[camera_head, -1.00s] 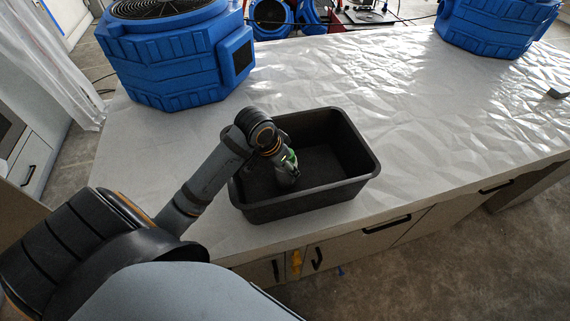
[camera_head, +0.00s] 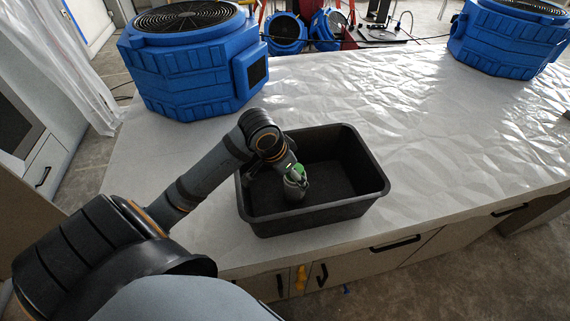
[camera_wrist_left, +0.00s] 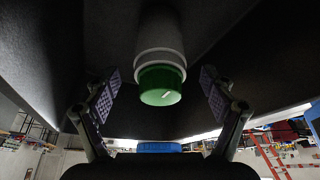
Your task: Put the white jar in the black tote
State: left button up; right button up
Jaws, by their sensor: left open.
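The black tote (camera_head: 372,192) stands on the covered worktop near its front edge. The white jar with a green lid (camera_wrist_left: 160,45) is inside the tote, and in the head view it shows small and partly hidden (camera_head: 296,188) beside the end of my left arm. My left gripper (camera_wrist_left: 160,92) is open, with its two fingers spread on either side of the green lid. I see a gap between each finger and the lid. In the head view, my left gripper (camera_head: 294,174) reaches down into the tote from the left. My right gripper is not in view.
A large blue air mover (camera_head: 190,75) stands behind the tote at the left, and another (camera_head: 508,40) at the far right. The worktop (camera_head: 440,130) right of the tote is clear. Cabinet drawers with black handles (camera_head: 395,244) lie below the front edge.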

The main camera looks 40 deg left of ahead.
pick_arm(q)
jog(key=p+v, duration=0.2)
jog(key=v, duration=0.5)
jog(key=shift+s+r, duration=0.2)
jog(key=shift+r, duration=0.15)
dwell(0.4)
